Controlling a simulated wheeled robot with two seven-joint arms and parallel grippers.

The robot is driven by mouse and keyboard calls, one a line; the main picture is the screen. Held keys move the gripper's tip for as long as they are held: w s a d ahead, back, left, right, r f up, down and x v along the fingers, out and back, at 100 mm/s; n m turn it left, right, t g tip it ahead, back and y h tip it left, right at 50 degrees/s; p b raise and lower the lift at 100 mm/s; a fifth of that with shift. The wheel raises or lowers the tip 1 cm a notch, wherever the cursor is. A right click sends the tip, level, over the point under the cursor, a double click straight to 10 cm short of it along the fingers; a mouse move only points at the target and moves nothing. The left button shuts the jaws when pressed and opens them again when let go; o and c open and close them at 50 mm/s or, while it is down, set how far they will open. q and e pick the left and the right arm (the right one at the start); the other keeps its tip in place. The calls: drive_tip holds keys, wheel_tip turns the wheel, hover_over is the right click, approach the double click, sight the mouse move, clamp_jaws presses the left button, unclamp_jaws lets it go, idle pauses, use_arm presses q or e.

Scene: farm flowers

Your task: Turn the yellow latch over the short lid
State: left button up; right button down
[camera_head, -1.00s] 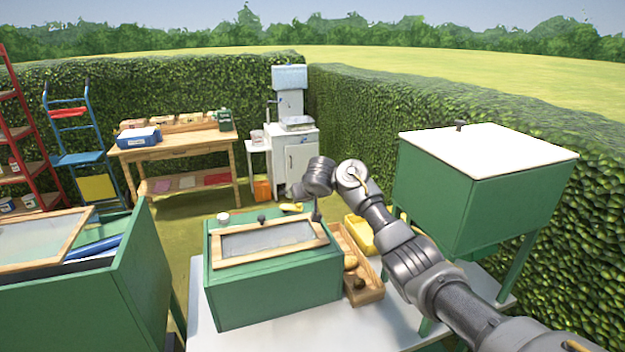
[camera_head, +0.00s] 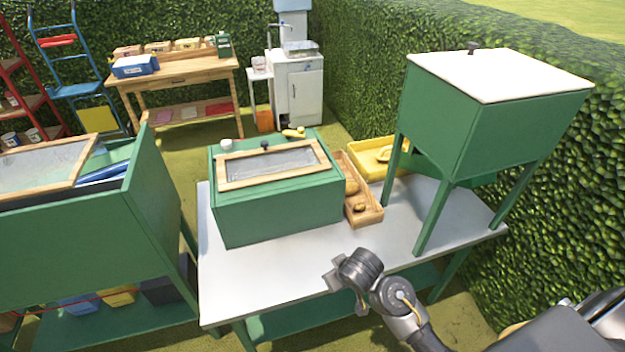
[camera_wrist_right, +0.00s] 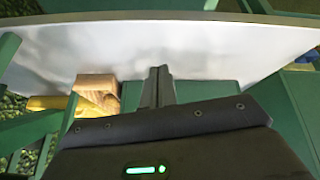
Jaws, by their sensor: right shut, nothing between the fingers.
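The green box (camera_head: 275,208) stands on the white-topped table and has a wood-framed clear lid (camera_head: 272,162) on top. A small yellow piece (camera_head: 293,132), which looks like the latch, sits at the box's back right top edge, behind the frame. A dark knob (camera_head: 265,145) stands near the frame's far side. My right gripper (camera_head: 335,284) is in front of the box, low over the table's near edge, apart from the latch. In the right wrist view its fingers (camera_wrist_right: 157,86) are shut and empty. The latch cannot be made out there. My left gripper is out of view.
A wooden tray (camera_head: 372,216) with potato-like items stands close right of the box, a yellow tray (camera_head: 360,168) behind it. A tall green box (camera_head: 465,130) on legs stands right. A green bin (camera_head: 150,195) stands left. The table front (camera_head: 260,285) is clear.

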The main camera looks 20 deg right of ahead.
drive_tip(key=s+f+g, duration=0.2)
drive_tip(key=s+f, duration=0.1)
drive_tip(key=s, duration=1.3)
drive_tip(key=s+d+f+g+b, duration=0.1)
drive_tip(key=s+f+b, duration=0.25)
drive_tip(key=f, duration=1.35)
drive_tip(key=s+d+f+g+b, duration=0.1)
drive_tip(key=s+f+b, duration=0.3)
drive_tip(key=f, duration=1.2)
drive_tip(key=s+d+f+b, duration=0.2)
drive_tip(key=s+f, duration=1.2)
drive_tip(key=s, duration=0.1)
drive_tip(key=shift+g, duration=0.4)
drive_tip(key=shift+n, duration=0.3)
